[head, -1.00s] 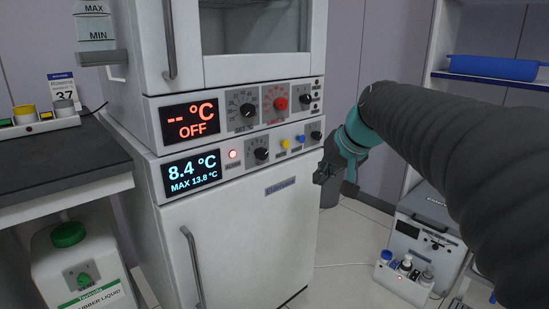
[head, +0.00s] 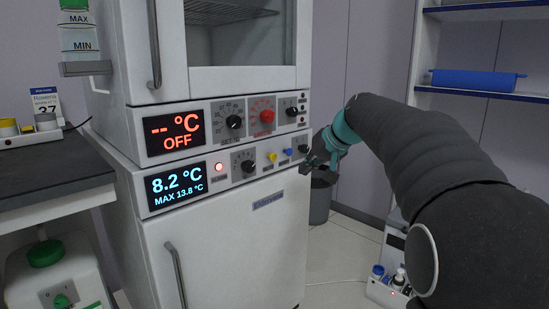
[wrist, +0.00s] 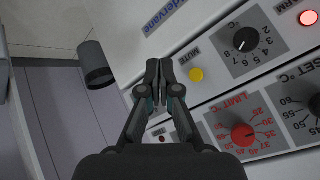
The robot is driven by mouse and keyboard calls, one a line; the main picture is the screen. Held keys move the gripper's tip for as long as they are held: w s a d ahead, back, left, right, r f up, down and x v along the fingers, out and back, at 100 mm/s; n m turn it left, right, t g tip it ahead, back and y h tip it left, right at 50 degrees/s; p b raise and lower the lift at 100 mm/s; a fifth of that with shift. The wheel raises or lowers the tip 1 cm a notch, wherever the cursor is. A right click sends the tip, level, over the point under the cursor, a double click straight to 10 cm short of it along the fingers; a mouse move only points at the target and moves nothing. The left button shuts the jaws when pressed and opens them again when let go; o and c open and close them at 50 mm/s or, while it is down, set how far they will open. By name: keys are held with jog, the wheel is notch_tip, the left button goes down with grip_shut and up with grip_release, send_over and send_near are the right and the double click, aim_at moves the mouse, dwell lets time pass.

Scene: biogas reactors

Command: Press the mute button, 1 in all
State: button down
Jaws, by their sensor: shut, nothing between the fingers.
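The mute button is a round yellow button (wrist: 196,74) beside the word MUTE on the lower control panel; it also shows in the head view (head: 272,157). My gripper (wrist: 159,68) is shut and empty, its fingertips just to the left of the yellow button in the wrist view, apart from it in the picture. In the head view my gripper (head: 308,166) is at the panel's right end, right of the yellow button and a blue button (head: 288,152). The blue button cannot be made out in the wrist view. A red alarm lamp (head: 219,167) is lit.
The lower display (head: 176,186) reads 8.2 °C, MAX 13.8 °C; the upper display (head: 180,133) reads OFF. A black knob (wrist: 246,39) sits near the yellow button. A red knob (wrist: 243,135) is on the upper panel. A dark bin (head: 320,203) stands behind my gripper.

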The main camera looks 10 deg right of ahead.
aim_at(275, 160)
jog(key=w+a+p, duration=0.3)
jog(key=w+a, duration=0.1)
jog(key=w, duration=0.2)
jog(key=shift+w+a+p, duration=0.2)
jog(key=shift+a+p, duration=0.1)
jog(key=shift+a, duration=0.1)
jog(key=shift+w, duration=0.1)
dwell(1.2)
jog(key=shift+w+a, duration=0.2)
jog(key=shift+w, duration=0.05)
jog(key=shift+w+a+p, duration=0.5)
jog(key=shift+w+p, duration=0.2)
jog(key=shift+p, duration=0.1)
dwell(1.2)
jog(key=shift+s+d, duration=0.1)
jog(key=shift+s, duration=0.05)
dwell(0.3)
jog(key=shift+s+d+b, duration=0.6)
jog(key=shift+s+b, duration=0.15)
jog(key=shift+s, duration=0.15)
jog(key=shift+s+d+b, duration=0.65)
jog(key=shift+s+d, duration=0.1)
jog(key=shift+s, duration=0.3)
jog(key=shift+s+d+b, duration=0.6)
jog(key=shift+s+d, duration=0.15)
jog(key=shift+s, duration=0.25)
